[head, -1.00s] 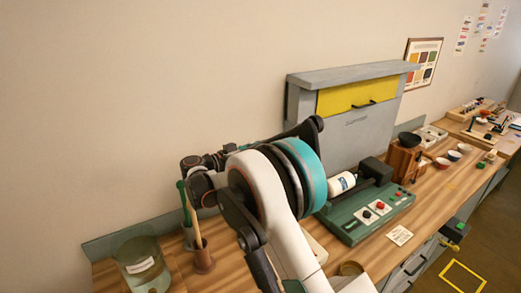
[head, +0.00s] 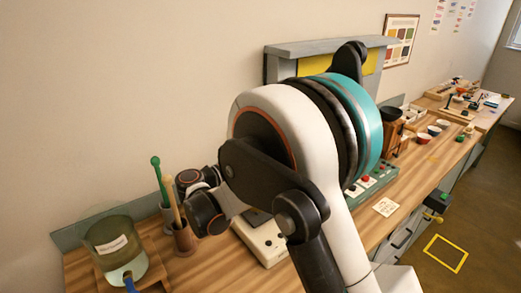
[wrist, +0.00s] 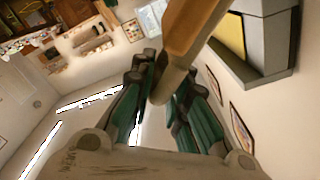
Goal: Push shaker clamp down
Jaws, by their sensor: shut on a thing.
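The green shaker base (head: 378,182) with its red button shows at right of centre in the head view, partly behind my arm. Its clamp and white bottle are hidden there. In the wrist view my gripper (wrist: 163,83) has its green and black fingers on both sides of a tan wooden, handle-like piece (wrist: 190,30). It is shut on this piece, which runs toward the top of the picture. In the head view my arm hides the fingers. I cannot make out the clamp in either view.
A glass jar (head: 112,238) and cups with a green-handled tool (head: 156,172) and a wooden-handled tool (head: 173,195) stand at left. A pale box (head: 262,240) lies beneath my arm. A grey cabinet (head: 285,57) stands behind. Bare bench (head: 425,175) shows at right.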

